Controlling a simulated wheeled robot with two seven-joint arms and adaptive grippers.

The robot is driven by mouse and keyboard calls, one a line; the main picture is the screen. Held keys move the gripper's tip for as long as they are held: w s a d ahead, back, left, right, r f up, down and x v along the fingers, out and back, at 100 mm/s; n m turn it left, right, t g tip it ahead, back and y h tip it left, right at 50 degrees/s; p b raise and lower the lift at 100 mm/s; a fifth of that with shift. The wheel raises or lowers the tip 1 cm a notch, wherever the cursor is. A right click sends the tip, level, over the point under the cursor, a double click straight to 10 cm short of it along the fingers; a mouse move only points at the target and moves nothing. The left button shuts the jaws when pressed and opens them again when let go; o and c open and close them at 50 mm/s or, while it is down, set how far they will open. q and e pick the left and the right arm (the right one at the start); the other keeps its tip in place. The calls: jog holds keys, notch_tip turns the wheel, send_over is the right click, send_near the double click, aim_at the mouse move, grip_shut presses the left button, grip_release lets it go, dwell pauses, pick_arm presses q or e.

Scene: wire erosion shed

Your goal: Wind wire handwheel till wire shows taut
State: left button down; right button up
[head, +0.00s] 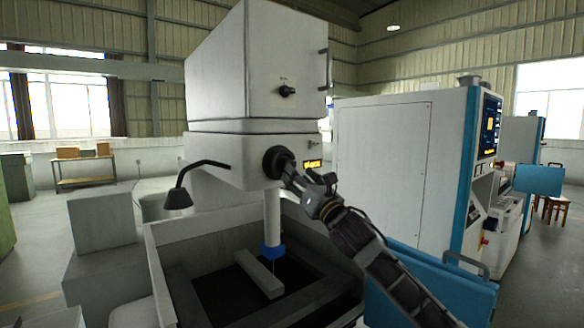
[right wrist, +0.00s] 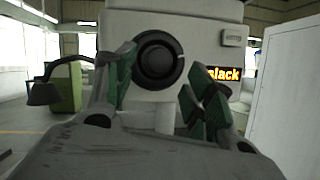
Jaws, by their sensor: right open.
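The black round handwheel (head: 277,162) sits on the front of the white machine head. It also shows in the right wrist view (right wrist: 158,60) as a dark ring with a round hub. My right gripper (head: 290,174) is open, with its green-padded fingers (right wrist: 157,78) spread on either side of the wheel in that view. Whether the fingers touch the rim I cannot tell. The small display (head: 313,164) is lit orange beside the wheel. In the right wrist view the display (right wrist: 224,73) reads "slack", its left end partly covered by a finger. My left gripper is out of view.
A black lamp (head: 178,198) juts out at left. A white cabinet (head: 385,170) stands close at right. A blue panel (head: 450,290) is near my right arm.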

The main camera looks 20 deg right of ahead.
aim_at(285, 165)
jog(key=shift+p+x, duration=0.55)
jog(key=shift+x, duration=1.75)
jog(key=c, duration=1)
